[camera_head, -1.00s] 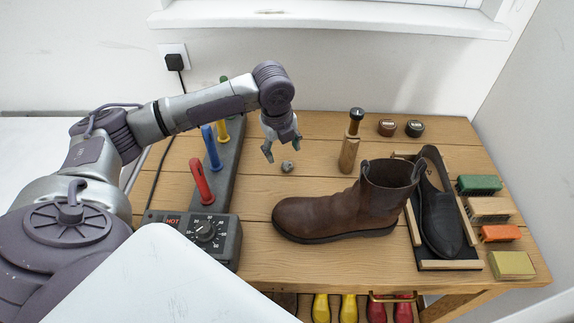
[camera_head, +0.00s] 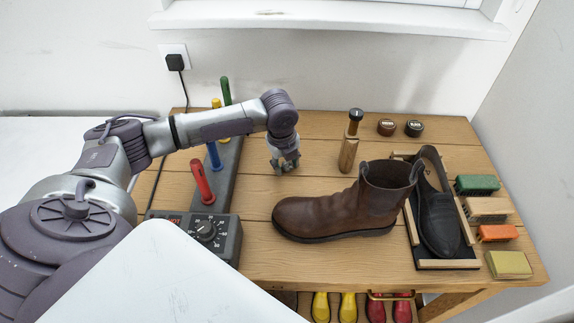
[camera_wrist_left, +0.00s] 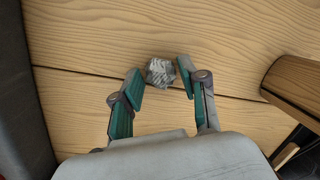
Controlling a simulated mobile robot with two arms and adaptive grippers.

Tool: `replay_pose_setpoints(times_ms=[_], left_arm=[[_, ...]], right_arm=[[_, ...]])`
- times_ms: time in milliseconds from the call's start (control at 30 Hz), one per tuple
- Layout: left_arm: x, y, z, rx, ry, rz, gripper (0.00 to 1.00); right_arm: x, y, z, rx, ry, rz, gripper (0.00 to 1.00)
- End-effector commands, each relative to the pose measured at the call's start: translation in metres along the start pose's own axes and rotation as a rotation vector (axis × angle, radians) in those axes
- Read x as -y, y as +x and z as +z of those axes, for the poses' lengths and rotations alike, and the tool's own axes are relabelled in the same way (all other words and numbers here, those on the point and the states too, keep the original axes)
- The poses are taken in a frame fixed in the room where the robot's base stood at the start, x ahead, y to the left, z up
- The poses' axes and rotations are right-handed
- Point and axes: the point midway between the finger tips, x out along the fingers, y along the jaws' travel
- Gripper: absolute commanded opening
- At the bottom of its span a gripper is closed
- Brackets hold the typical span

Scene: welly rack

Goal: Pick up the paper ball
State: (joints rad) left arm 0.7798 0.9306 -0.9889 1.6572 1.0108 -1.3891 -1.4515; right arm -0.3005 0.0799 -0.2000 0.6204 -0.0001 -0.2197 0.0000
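The paper ball (camera_wrist_left: 160,72) is a small crumpled grey-and-white ball on the wooden table. In the left wrist view it lies between the tips of my left gripper (camera_wrist_left: 158,77), with a small gap at each side. The fingers are open and reach down around the ball. In the head view my left gripper (camera_head: 285,166) points down at the table, and the ball is hidden or not clearly distinguishable behind its fingers. My right gripper is not in view.
A brown boot (camera_head: 335,208) stands to the right, and a wooden-handled tool (camera_head: 348,154) stands upright behind it. A rack with coloured handles (camera_head: 202,181) and a dial box (camera_head: 205,234) are on the left. Brushes (camera_head: 486,209) line the right edge.

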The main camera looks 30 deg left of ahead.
Motion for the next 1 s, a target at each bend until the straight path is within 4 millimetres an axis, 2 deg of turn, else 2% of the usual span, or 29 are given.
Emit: replay_pose_setpoints(times_ms=[33, 100, 567, 733, 833, 1000], left_arm=[[0.000, 0.000, 0.000, 0.000, 0.000, 0.000, 0.30], [0.000, 0.000, 0.000, 0.000, 0.000, 0.000, 0.22], [0.001, -0.005, 0.001, 0.001, -0.001, -0.002, 0.21], [0.004, -0.021, 0.003, 0.002, -0.001, -0.004, 0.21], [0.007, -0.040, 0.005, 0.002, -0.002, -0.005, 0.21], [0.030, -0.061, -0.028, -0.003, 0.005, -0.007, 0.21]], right_arm=[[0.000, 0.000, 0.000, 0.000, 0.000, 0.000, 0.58], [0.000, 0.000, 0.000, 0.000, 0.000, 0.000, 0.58], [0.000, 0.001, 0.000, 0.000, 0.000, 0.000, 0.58], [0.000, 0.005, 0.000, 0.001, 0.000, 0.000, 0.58], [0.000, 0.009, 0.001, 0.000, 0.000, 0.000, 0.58], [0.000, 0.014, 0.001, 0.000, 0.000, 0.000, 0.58]])
